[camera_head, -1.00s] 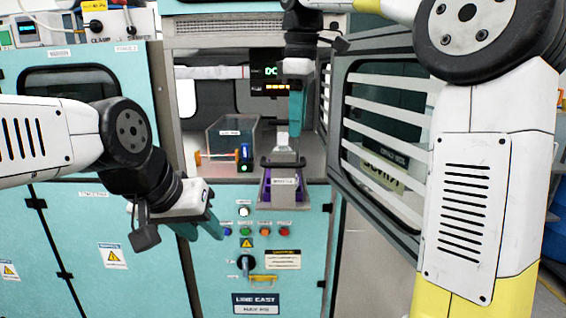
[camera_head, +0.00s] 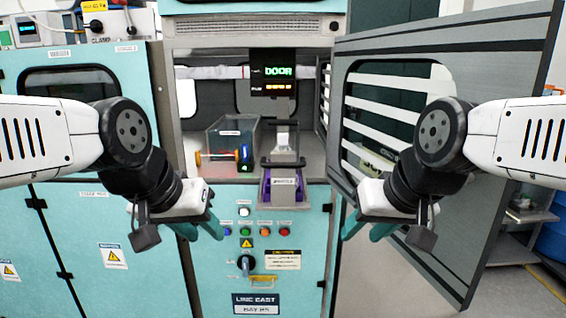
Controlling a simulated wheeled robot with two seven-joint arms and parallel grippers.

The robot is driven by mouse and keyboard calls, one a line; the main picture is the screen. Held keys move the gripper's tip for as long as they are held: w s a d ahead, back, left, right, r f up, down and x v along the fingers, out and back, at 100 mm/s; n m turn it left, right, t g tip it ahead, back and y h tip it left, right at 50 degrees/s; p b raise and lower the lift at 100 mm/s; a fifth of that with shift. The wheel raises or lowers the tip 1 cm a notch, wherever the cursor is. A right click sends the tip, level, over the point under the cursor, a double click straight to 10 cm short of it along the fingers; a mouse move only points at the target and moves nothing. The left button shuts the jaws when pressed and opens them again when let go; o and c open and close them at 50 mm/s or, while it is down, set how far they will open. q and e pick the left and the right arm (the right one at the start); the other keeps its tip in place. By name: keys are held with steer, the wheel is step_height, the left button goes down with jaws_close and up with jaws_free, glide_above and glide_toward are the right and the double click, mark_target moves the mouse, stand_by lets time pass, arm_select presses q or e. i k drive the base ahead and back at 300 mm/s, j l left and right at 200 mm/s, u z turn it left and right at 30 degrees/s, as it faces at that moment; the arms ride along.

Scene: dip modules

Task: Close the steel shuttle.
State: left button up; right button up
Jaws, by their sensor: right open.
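The steel shuttle (camera_head: 284,196) is a small grey tray with a label and purple sides, at the front lip of the machine's opening. It sticks out toward me over the button panel. A dark frame or handle (camera_head: 283,162) stands at its back, with a pale block (camera_head: 282,141) behind it. My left gripper (camera_head: 203,231) is open and empty, low in front of the machine, left of the shuttle. My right gripper (camera_head: 362,231) is open and empty, right of the shuttle, in front of the open door. Neither touches the shuttle.
The windowed machine door (camera_head: 455,250) stands swung open on the right, behind my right arm. A clear bin (camera_head: 228,136) with a blue part (camera_head: 245,156) stands inside on the left. Space directly before the shuttle is clear.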

mark_target(283, 165)
steer(key=k+l+u, duration=0.25)
steer(key=k+l, duration=0.25)
steer(key=k+l+u, duration=0.25)
steer(key=k+l, duration=0.25)
steer(key=k, duration=0.1)
